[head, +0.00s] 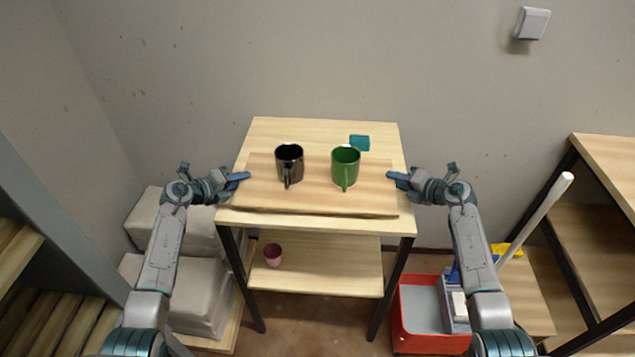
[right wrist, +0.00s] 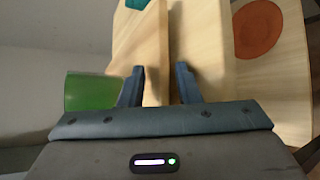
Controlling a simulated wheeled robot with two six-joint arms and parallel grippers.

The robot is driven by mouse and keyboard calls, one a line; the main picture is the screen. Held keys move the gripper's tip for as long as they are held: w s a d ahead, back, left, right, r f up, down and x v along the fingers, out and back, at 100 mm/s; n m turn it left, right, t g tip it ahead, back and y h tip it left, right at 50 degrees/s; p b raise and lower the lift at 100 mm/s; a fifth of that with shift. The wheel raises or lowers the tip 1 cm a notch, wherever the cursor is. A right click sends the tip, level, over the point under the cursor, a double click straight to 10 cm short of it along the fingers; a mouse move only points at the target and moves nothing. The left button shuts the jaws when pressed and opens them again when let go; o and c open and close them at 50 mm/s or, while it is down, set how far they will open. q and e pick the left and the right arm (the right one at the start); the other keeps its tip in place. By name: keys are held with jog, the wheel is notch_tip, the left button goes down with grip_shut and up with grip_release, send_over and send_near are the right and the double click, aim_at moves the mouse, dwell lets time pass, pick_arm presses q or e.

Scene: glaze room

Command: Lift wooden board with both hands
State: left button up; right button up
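The wooden board (head: 310,200) lies flat on a small light wood table (head: 310,132). A black mug (head: 289,163) and a green mug (head: 345,167) stand upright on it. My left gripper (head: 240,176) is at the board's left edge; its finger gap is hidden from above. My right gripper (head: 396,176) is at the right edge. In the right wrist view, the right gripper's fingers (right wrist: 158,88) are spread with the board's edge between them, and a gap shows beside it. The green mug (right wrist: 90,91) shows there at the left.
A teal item (head: 359,142) lies behind the green mug. Pale sacks (head: 192,285) are at left. A red bin (head: 415,325), a white pole (head: 537,220) and a shelf unit (head: 605,160) are at right.

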pick_arm(q)
grip_shut()
pick_arm(e)
grip_shut()
